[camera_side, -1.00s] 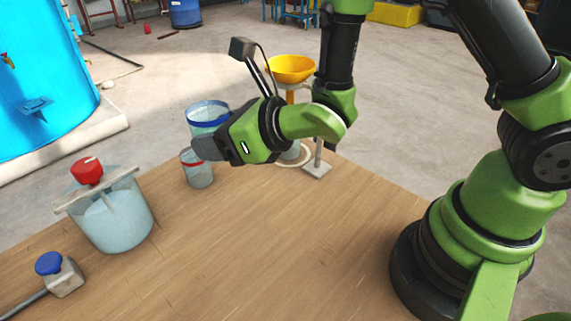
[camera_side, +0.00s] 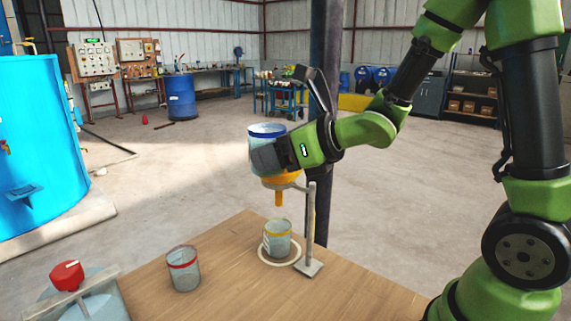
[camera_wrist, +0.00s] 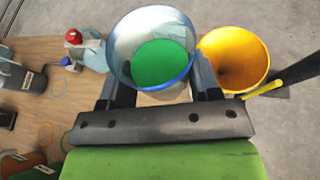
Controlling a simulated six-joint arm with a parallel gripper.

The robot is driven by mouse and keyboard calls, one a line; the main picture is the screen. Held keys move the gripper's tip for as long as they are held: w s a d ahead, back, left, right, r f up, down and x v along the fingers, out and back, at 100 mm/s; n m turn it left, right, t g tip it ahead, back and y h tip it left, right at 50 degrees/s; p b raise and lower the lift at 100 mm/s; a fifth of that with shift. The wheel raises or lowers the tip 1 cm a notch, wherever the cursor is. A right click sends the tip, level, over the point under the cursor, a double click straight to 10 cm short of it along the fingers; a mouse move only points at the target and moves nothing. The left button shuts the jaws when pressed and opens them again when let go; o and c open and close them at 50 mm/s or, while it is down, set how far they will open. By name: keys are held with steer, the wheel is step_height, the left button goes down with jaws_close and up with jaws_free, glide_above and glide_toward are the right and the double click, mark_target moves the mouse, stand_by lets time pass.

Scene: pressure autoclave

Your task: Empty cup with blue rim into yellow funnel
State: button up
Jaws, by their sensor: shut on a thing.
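The cup with the blue rim (camera_side: 267,131) is held in my gripper (camera_side: 262,157), high above the table. It stands about upright, in front of and partly over the yellow funnel (camera_side: 280,183) in the side view. In the wrist view the cup (camera_wrist: 122,48) sits between my gripper's two fingers (camera_wrist: 152,90) and has green liquid (camera_wrist: 160,64) inside. The funnel (camera_wrist: 236,57) is just to its right there, its opening empty-looking. My gripper is shut on the cup. In the side view my gripper hides part of the cup and funnel.
The funnel's stand (camera_side: 310,235) rises at the table's far edge. A yellow-rimmed cup (camera_side: 277,240) stands below the funnel inside a pale ring. A red-rimmed cup (camera_side: 184,270) stands to its left. A vessel with a red knob (camera_side: 67,275) is at the lower left.

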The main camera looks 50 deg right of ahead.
mark_target(264, 173)
steer(key=w+f, duration=0.1)
steer(key=w+a+f+m+h, duration=0.1)
steer(key=f, duration=0.1)
steer(key=w+a+f+h, duration=0.1)
steer(key=shift+w+f+m, duration=0.15)
steer(key=shift+m, duration=0.25)
steer(key=shift+w+a+f+m+h, duration=0.1)
steer(key=shift+f+m+h, duration=0.1)
steer(key=shift+f+h, duration=0.15)
steer(key=shift+w+a+f+m+h, duration=0.1)
steer(key=shift+f+m+h, duration=0.15)
steer(key=shift+f, duration=0.15)
steer(key=shift+d, duration=0.1)
steer(key=shift+w+d+r+m+y, duration=0.1)
steer(key=shift+d+r+m+y, duration=0.7)
steer(key=shift+d+r, duration=0.5)
steer(key=shift+w+d+r+m+t+y, duration=0.15)
steer(key=shift+d+r+m+y, duration=0.25)
steer(key=shift+r+m+y, duration=1.05)
steer(key=shift+d+r+m+t+y, duration=0.3)
steer(key=shift+m+y, duration=0.6)
steer(key=shift+m, duration=1.35)
steer(key=shift+w+d+r+m+t+y, duration=0.15)
steer(key=shift+d+r+m+y, duration=0.3)
steer(key=shift+r+m+y, duration=1)
